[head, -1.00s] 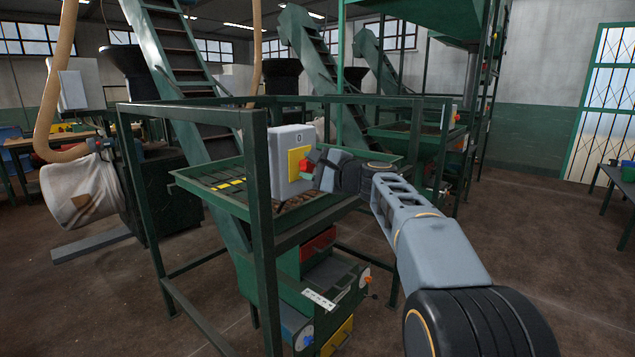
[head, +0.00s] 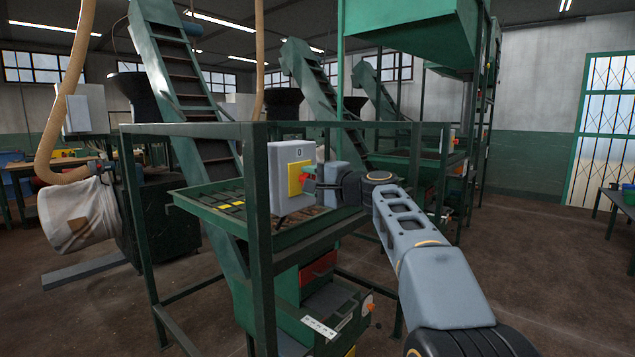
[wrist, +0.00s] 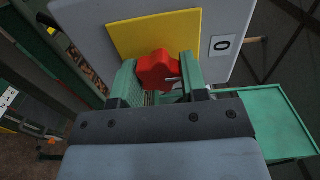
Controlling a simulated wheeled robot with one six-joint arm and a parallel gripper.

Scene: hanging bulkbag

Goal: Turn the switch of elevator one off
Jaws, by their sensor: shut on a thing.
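A red rotary switch (head: 304,178) sits on a yellow plate (head: 294,180) on the front of a grey box (head: 281,160). The fingers lie on the knob's left and right sides. In the head view, my gripper (head: 312,180) reaches the switch from the right, and the fingers are small there. The knob's exact setting is hard to read.
A green frame (head: 258,230) stands around the box, with a post close to its left and a rail above. Open floor (head: 530,260) is at the right.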

